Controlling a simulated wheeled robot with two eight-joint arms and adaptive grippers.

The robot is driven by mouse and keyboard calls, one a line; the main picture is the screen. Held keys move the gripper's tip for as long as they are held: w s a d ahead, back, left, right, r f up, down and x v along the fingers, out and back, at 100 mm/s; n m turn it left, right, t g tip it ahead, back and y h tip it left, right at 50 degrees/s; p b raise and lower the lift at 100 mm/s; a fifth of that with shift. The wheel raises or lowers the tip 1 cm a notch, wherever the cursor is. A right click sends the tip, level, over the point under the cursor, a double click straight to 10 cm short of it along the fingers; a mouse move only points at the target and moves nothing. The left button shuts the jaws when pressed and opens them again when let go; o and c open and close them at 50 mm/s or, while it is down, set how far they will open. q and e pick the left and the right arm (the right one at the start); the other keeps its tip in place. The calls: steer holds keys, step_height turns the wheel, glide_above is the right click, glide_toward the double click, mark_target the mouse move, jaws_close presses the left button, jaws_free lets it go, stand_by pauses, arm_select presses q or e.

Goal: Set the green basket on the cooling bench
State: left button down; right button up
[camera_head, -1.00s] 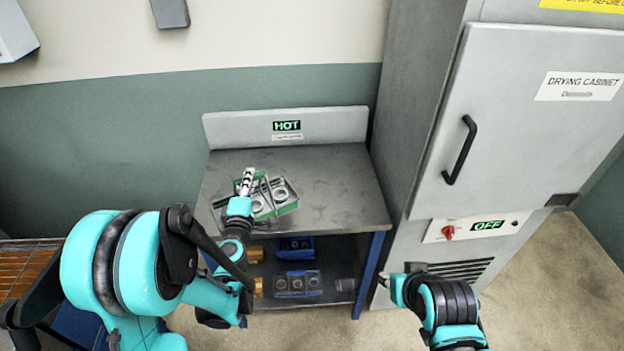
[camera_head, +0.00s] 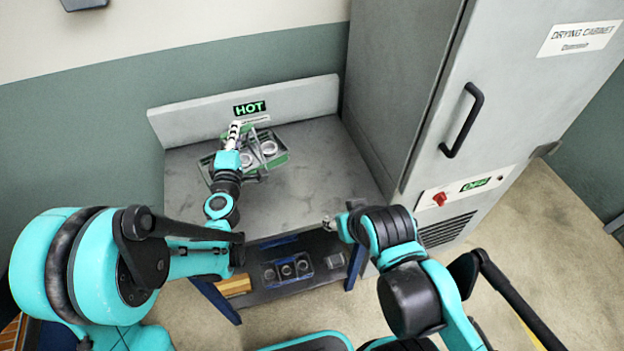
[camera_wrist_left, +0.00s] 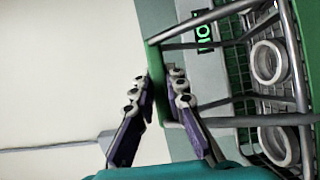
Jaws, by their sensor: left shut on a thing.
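The green basket (camera_head: 273,159) holds several pale rings and is at the back left of the grey cooling bench (camera_head: 310,185), below the green HOT sign. My left gripper (camera_head: 234,133) is shut on the basket's frame. In the left wrist view the fingers (camera_wrist_left: 158,88) close on a green bar, with the wire basket (camera_wrist_left: 245,110) and its rings to the right. I cannot tell whether the basket touches the bench top. My right gripper (camera_head: 328,223) is near the bench's front right edge, away from the basket; its fingers are too small to read.
The drying cabinet (camera_head: 500,120) stands right of the bench, door closed, its panel reading OFF. A blue tray (camera_head: 287,268) with several rings sits on the lower shelf. The bench top right of the basket is clear. A raised back panel (camera_head: 308,100) edges the bench.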

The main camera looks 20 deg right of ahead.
arm_select(q)
steer(key=s+d+r+m+g+h+b, duration=0.1)
steer(key=s+d+m+h, duration=0.1)
steer(key=d, duration=0.8)
steer(key=s+d+r+m+g+h, duration=0.1)
steer(key=s+d+h, duration=0.15)
steer(key=d, duration=0.65)
step_height(320, 180, down, 10)
steer(key=b, duration=0.4)
steer(key=shift+w+d, duration=0.35)
steer(key=shift+w, duration=0.05)
steer(key=shift+f+b, duration=0.2)
steer(key=shift+b, duration=0.15)
steer(key=c, duration=1.6)
jaws_free()
steer(key=shift+r, duration=0.1)
steer(key=shift+o, duration=0.2)
